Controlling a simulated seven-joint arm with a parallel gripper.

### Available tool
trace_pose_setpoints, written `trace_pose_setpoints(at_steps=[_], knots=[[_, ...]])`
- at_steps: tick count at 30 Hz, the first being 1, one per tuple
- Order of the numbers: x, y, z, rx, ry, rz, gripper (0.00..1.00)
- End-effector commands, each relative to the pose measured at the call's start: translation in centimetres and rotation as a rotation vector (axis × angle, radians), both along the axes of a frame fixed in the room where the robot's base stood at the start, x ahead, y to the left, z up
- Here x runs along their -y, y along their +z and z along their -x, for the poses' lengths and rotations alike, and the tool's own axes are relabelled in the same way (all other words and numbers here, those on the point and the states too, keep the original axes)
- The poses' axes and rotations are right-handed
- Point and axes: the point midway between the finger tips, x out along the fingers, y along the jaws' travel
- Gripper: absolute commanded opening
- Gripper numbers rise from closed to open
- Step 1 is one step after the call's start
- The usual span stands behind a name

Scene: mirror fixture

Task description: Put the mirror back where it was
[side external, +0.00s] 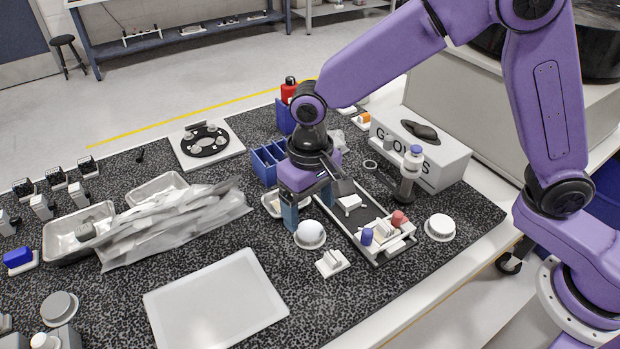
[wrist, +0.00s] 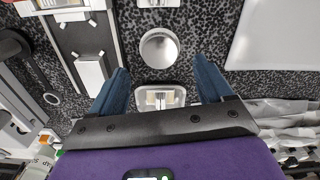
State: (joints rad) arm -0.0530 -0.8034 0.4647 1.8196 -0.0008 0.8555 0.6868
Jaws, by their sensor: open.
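A round, pale, shiny disc (side external: 310,234), which looks like the mirror, sits on a low round base on the speckled mat. It also shows in the wrist view (wrist: 158,48), just beyond the fingertips. My gripper (side external: 308,216) points down with its blue fingers wide apart. It is close to the disc; I cannot tell whether it touches. In the wrist view the gripper (wrist: 163,72) is open, with nothing held between its fingers. A black, white-edged fixture tray (side external: 337,222) lies right of the disc, with a white block (side external: 350,202) in it.
A small metal tray (wrist: 178,98) lies between the fingers in the wrist view. A white block (side external: 332,263) stands in front of the disc. A second round white piece (side external: 440,227) and a grey post (side external: 409,180) stand right. A flat white tray (side external: 215,300) lies front left.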

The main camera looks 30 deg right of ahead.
Motion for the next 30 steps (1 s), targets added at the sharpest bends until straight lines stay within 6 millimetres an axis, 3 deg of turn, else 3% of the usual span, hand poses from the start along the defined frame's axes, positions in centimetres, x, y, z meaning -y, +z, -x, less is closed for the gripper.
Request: trace_pose_setpoints(at_steps=[6,12,24,30], knots=[[-0.1,4.3,0.0,0.003,0.000,-0.002,0.80],[0.0,6.5,0.0,0.000,0.000,0.000,0.80],[0.4,7.1,0.3,-0.001,0.012,0.001,0.80],[3.7,7.7,3.0,0.003,0.144,-0.003,0.80]])
